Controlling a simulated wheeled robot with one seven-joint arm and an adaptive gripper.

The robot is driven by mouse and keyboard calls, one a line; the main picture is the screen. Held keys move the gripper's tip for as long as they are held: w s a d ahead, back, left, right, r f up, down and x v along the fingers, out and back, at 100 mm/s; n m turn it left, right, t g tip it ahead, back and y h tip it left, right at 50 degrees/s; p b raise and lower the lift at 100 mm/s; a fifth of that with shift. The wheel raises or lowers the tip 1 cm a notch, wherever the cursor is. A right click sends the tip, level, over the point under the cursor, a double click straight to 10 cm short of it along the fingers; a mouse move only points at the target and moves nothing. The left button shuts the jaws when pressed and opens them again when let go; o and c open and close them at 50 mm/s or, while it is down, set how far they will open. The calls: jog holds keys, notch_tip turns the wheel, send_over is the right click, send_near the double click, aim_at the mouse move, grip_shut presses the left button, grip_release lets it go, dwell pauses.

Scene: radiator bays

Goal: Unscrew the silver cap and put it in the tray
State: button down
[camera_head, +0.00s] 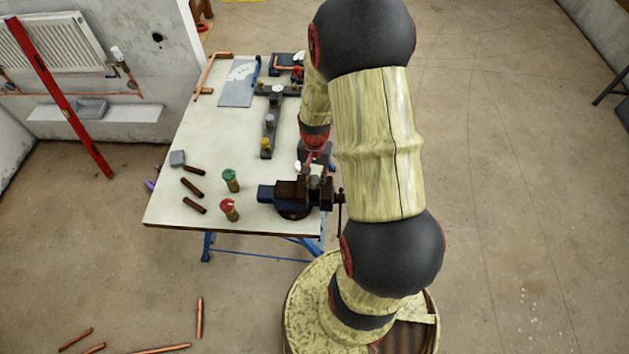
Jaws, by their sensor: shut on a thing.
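My gripper (315,158) is low over the right part of the workbench, just above the vise, partly hidden by my arm. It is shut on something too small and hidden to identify. A dark manifold (272,105) lies on the bench to its left, with small caps on it. One pale, silvery cap (270,120) is near its middle, and another light cap (277,88) is near its far end. A brass-coloured cap (266,143) is at its near end.
The vise (292,196) stands at the bench's front right. A green-topped tin (230,180), a red-topped tin (228,209) and dark rods (193,187) lie left of it. A grey board (238,83) lies further back. The left middle of the bench (215,135) is clear.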

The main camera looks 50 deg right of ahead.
jog(key=n, duration=0.9)
jog(key=c, duration=1.6)
grip_release()
